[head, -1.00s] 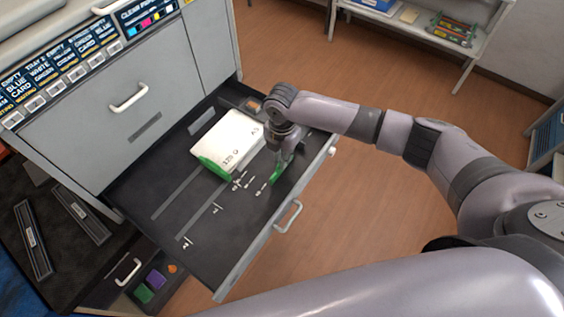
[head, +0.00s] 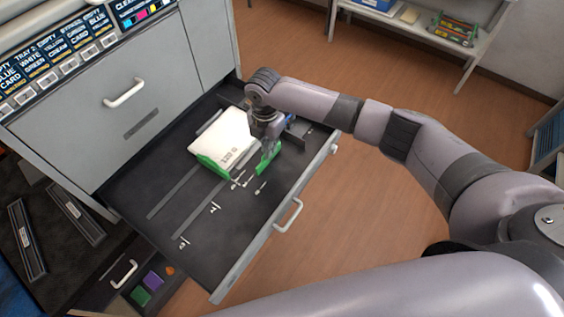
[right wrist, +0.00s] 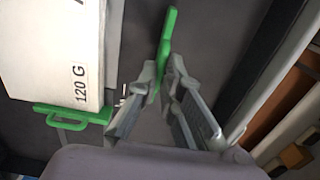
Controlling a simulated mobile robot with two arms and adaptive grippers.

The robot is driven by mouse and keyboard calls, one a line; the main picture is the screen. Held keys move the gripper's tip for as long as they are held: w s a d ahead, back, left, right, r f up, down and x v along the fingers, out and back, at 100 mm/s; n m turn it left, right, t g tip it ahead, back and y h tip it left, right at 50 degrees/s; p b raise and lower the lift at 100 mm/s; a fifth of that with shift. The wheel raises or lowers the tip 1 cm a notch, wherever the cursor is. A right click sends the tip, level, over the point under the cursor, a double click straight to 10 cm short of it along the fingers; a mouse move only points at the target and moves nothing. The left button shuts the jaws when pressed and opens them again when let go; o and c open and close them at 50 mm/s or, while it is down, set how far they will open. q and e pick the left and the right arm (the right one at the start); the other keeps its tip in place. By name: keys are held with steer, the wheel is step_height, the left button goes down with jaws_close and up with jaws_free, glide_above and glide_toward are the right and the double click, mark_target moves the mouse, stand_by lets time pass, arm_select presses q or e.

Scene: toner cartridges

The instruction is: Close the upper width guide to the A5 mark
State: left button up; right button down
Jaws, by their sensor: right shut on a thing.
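A white paper stack (head: 222,131), printed 120 G, lies in the open drawer (head: 165,208); it also shows at the left of the right wrist view (right wrist: 52,45). My right gripper (head: 269,147) points down into the drawer beside the stack. It is shut on a green guide (head: 265,162), which stands between the fingertips in the right wrist view (right wrist: 166,38). A strip of dark drawer floor separates this guide from the stack. A second green guide (right wrist: 75,117) is at the stack's lower end. Small white size marks (head: 212,208) are on the drawer floor; their lettering is too small to read. My left gripper is not in view.
The drawer's front wall with its white handle (head: 289,215) is on the right, with open floor (head: 360,235) beyond. The grey cabinet (head: 110,110) rises at the left. A lower compartment holds green and purple blocks (head: 152,280). A shelf (head: 410,22) stands far off.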

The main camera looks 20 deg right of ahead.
steer(key=shift+w+a+b, duration=0.55)
steer(key=shift+w+b, duration=0.1)
steer(key=shift+w, duration=0.1)
steer(key=shift+w+a+b, duration=0.55)
steer(key=shift+w+b, duration=0.1)
steer(key=shift+w, duration=0.1)
steer(key=c, duration=1.9)
jaws_free()
steer(key=shift+r, duration=0.1)
step_height(320, 180, up, 7)
steer(key=p, duration=0.7)
